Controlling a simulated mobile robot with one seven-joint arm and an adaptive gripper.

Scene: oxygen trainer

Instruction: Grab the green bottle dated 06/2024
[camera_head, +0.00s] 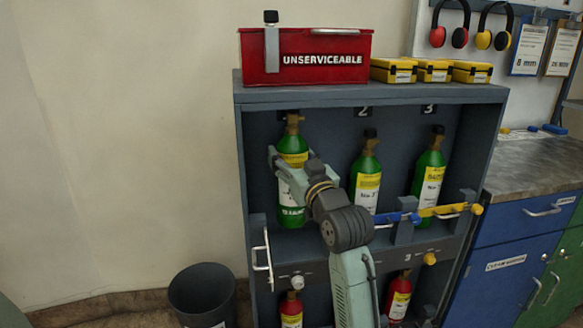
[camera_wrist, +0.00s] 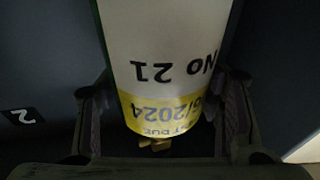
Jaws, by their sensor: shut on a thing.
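The left green bottle (camera_head: 292,214) stands upright in the left bay of the cabinet's upper shelf. Its label (camera_wrist: 160,50) shows upside down in the wrist view, reading "No 21" on white and a date ending "6/2024" on a yellow band. My gripper (camera_head: 290,165) is shut around this bottle at its upper body, with a finger on each side in the wrist view (camera_wrist: 165,112). Two other green bottles stand to the right, a middle one (camera_head: 366,182) and a right one (camera_head: 428,180); their dates are too small to read.
The grey cabinet (camera_head: 300,95) carries a red UNSERVICEABLE box (camera_head: 305,75) and yellow cases (camera_head: 393,71) on top. A blue latch bar (camera_head: 390,218) and yellow one (camera_head: 440,210) cross the other bays. Red bottles (camera_head: 398,297) stand below. A dark bin (camera_head: 203,293) stands left.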

